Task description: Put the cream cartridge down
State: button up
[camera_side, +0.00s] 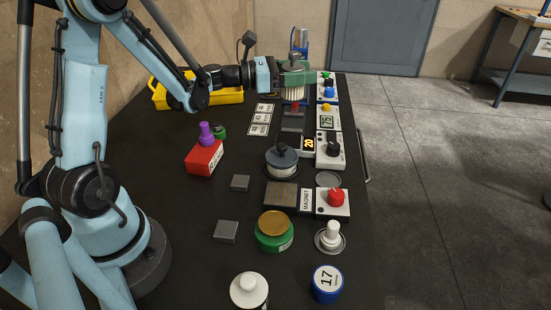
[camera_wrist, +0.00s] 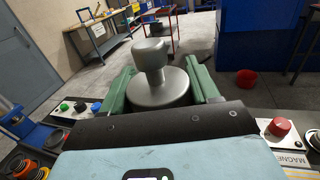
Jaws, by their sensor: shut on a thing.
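The cream cartridge (camera_side: 292,89) shows in the side view as a pale, ribbed body hanging below the green jaws of my gripper (camera_side: 296,76). A grey knob rises above the jaws. In the wrist view, a grey round top with a knob (camera_wrist: 160,85) sits between the two green fingers of my gripper (camera_wrist: 163,90), which are shut on it. The cartridge looks upright, over the far end of the dark bench (camera_side: 215,115). Its lower end is close to the equipment there, and I cannot tell whether it touches.
A yellow bin (camera_side: 225,95) stands to the left. Control boxes (camera_side: 329,148) line the right edge. A dark knobbed weight (camera_side: 282,158), a red block (camera_side: 204,158) and a green tin (camera_side: 274,235) stand nearer.

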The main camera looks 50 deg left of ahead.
jog(key=a+f+h, duration=0.1)
jog(key=a+f, duration=0.1)
jog(key=s+a+f+m+g+h, duration=0.1)
jog(key=f, duration=0.1)
jog(key=shift+a+m, duration=0.3)
jog(key=shift+a, duration=0.1)
jog(key=shift+w+a+f, duration=0.2)
jog(key=shift+a+f, duration=1.55)
jog(key=shift+a, duration=0.2)
jog(key=shift+w+a+f, duration=0.15)
jog(key=shift+a+f, duration=1.65)
jog(key=shift+a, duration=0.1)
jog(key=shift+w+a+f, duration=0.2)
jog(key=shift+a+f, duration=1.55)
jog(key=shift+a, duration=0.2)
jog(key=shift+f, duration=0.2)
jog(key=o, duration=1.1)
jog(key=shift+o, duration=0.2)
